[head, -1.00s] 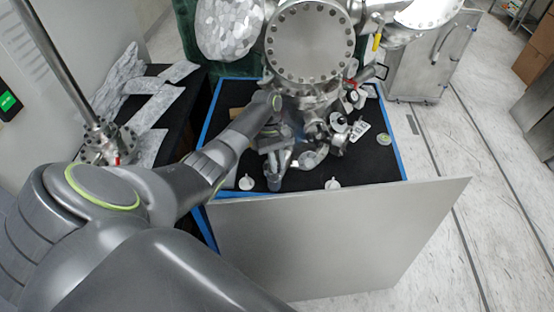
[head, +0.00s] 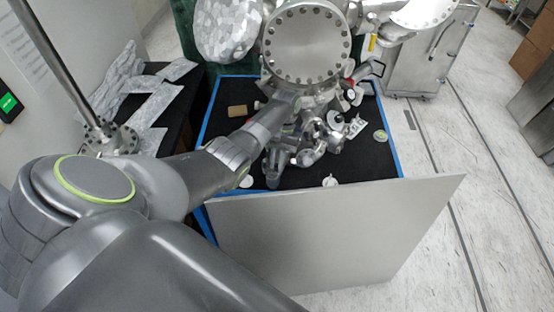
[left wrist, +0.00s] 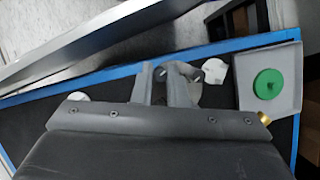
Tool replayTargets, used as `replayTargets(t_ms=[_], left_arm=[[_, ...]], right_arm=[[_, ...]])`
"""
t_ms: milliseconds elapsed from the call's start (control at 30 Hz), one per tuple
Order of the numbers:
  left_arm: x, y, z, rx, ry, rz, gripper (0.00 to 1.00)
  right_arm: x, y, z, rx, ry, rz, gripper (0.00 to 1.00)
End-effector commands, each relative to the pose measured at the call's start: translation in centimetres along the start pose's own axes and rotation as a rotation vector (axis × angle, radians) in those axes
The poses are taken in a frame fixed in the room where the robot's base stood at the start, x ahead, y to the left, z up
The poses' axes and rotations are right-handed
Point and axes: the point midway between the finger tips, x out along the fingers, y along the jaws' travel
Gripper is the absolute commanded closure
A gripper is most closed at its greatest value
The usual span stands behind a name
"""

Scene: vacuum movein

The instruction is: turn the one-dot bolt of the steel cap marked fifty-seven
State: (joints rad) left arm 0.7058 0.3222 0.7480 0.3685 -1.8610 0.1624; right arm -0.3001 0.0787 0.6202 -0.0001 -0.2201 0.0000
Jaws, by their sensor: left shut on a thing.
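My left gripper (head: 272,180) reaches over the black table top, low in front of the steel assembly, with its arm partly covering it. In the left wrist view its two fingers (left wrist: 177,72) are close together on a small grey part, mostly hidden between them, which I cannot identify. A large round steel cap with a ring of bolts (head: 305,42) tops the chamber at the back. No number or dot marks are readable, so I cannot tell which cap is fifty-seven or which bolt has one dot. My right gripper is not in view.
White discs (head: 330,182) lie near the table's front edge. A green disc (left wrist: 269,84) sits on a grey plate in the left wrist view. A grey panel (head: 335,240) stands in front of the blue-edged table. Smaller steel fittings (head: 310,150) crowd the middle.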

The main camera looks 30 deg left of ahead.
Motion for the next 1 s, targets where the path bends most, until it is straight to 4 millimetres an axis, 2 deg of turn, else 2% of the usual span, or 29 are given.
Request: replayTargets(t_ms=[633,667,800,833,1000], left_arm=[[-0.14,0.03,-0.08,0.049,0.004,-0.021,1.00],[-0.15,0.03,-0.08,0.049,0.004,-0.021,0.86],[-0.12,0.03,-0.06,0.049,0.003,-0.021,0.68],[-0.10,0.03,-0.06,0.049,0.003,-0.021,0.65],[-0.05,0.02,-0.04,0.048,0.002,-0.020,0.65]], right_arm=[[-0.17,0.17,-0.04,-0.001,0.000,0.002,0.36],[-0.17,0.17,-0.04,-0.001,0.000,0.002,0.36],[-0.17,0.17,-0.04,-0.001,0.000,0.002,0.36],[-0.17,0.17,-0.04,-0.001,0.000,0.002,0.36],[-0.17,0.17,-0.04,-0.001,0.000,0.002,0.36]])
